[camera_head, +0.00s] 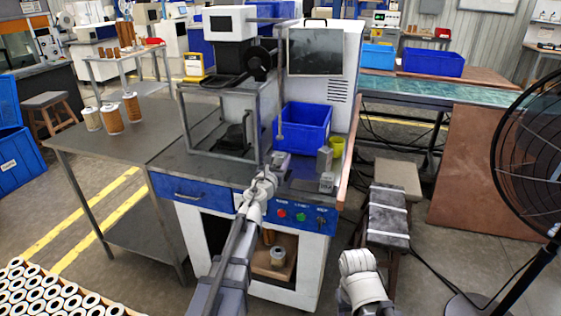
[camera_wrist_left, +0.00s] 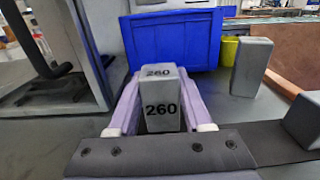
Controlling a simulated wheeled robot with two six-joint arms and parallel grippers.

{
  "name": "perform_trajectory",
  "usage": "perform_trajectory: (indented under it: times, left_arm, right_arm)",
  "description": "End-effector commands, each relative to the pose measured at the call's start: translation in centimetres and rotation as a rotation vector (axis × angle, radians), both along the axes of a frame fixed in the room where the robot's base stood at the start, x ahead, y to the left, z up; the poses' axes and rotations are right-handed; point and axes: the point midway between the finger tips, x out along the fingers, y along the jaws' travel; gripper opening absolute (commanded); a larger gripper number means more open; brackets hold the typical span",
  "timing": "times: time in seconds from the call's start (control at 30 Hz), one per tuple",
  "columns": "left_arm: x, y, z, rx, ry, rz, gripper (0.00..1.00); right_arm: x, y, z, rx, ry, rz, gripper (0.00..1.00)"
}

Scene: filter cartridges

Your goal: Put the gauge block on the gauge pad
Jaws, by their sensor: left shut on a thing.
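The gauge block, a grey block marked 260 (camera_wrist_left: 160,112), stands upright between the fingers of my left gripper (camera_wrist_left: 160,85) in the left wrist view. The fingers are shut on its two sides. In the head view my left gripper (camera_head: 281,161) is over the front of the grey bench top, before the blue bin; the held block is hard to make out there. A dark strip (camera_wrist_left: 270,142) lies at the right in the wrist view; I cannot tell whether it is the gauge pad.
Another grey block (camera_wrist_left: 251,66) stands to the right, and a further one (camera_wrist_left: 306,120) is cut by the edge. A blue bin (camera_head: 303,127) and yellow cup (camera_head: 337,146) stand behind. A metal frame (camera_head: 217,150) is at the left.

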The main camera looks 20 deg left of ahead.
Motion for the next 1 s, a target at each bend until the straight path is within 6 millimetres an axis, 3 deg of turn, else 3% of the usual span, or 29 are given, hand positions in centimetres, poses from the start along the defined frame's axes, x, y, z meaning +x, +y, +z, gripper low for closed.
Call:
perform_trajectory:
  times: [0.07, 0.1, 0.33, 0.73, 1.0]
  left_arm:
    - [0.0, 0.0, -0.4, 0.0, 0.0, 0.0, 0.0]
    - [0.0, 0.0, -0.2, 0.0, 0.0, 0.0, 0.54]
    - [0.0, 0.0, -0.2, 0.0, 0.0, 0.0, 0.8]
    - [0.0, 0.0, 0.3, 0.0, 0.0, 0.0, 0.8]
    - [-3.9, 0.1, 0.1, 0.0, 0.0, 0.0, 0.8]
  right_arm:
    - [0.0, 0.0, -0.4, 0.0, 0.0, 0.0, 0.54]
    - [0.0, 0.0, -0.2, 0.0, 0.0, 0.0, 0.54]
    - [0.0, 0.0, -0.2, 0.0, 0.0, 0.0, 0.54]
    - [0.0, 0.0, 0.3, 0.0, 0.0, 0.0, 0.54]
    - [0.0, 0.0, 0.1, 0.0, 0.0, 0.0, 0.54]
